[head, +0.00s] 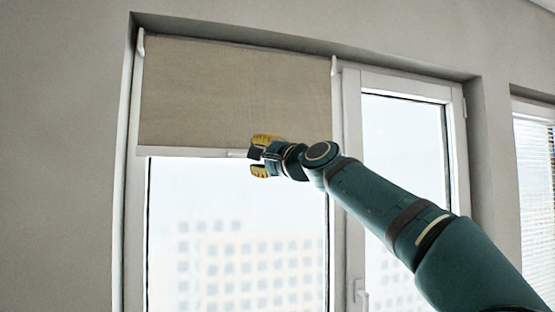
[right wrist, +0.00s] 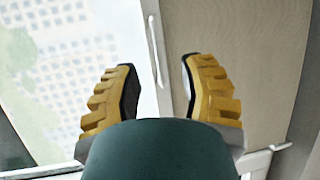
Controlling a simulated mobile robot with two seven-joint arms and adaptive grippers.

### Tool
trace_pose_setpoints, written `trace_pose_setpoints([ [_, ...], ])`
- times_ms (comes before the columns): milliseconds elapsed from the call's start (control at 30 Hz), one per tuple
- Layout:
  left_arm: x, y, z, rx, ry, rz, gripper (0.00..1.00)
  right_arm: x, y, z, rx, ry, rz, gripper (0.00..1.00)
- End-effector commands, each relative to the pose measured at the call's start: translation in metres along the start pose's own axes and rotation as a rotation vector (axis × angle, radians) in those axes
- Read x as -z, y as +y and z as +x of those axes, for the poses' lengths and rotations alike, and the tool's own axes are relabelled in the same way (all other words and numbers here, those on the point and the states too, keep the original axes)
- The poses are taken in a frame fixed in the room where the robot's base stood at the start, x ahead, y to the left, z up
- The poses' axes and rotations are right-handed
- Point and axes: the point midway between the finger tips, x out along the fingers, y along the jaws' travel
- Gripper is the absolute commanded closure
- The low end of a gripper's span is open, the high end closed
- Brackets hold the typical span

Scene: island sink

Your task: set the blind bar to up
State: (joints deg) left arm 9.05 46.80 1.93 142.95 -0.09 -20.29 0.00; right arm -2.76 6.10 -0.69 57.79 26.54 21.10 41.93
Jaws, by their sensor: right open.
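The beige roller blind (head: 235,95) covers the upper part of the left window pane. Its pale blind bar (head: 190,152) runs level along the blind's lower edge, roughly a third of the way down the window. My right gripper (head: 257,156) is open at the bar's middle, one yellow finger above it and one below. In the right wrist view the bar (right wrist: 163,95) passes between the spread fingers of the gripper (right wrist: 159,66). A gap shows on both sides, and nothing is gripped. The arm hides part of the bar's right half. My left gripper is out of view.
The window sits in a recess with a grey wall (head: 60,150) at left. A second window pane (head: 405,140) with a handle (head: 360,291) stands right of the blind. Another window with slatted blinds (head: 536,170) is at far right.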

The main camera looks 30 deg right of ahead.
Motion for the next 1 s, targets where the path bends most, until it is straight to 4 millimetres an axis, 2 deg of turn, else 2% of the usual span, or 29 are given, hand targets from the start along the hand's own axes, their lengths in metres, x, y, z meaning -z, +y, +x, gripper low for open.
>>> trace_pose_setpoints([
  [200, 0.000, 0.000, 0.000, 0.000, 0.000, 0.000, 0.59, 0.000, 0.000, -0.037, -0.001, 0.001, 0.000, 0.59],
  [400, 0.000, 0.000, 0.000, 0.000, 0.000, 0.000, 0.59, -0.001, 0.000, -0.060, -0.001, -0.001, -0.001, 0.59],
  [600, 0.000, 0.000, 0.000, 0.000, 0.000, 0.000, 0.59, -0.001, 0.001, -0.068, -0.002, -0.001, 0.000, 0.59],
  [1000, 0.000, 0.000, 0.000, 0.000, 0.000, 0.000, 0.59, -0.001, 0.001, -0.068, -0.001, -0.001, 0.000, 0.59],
])
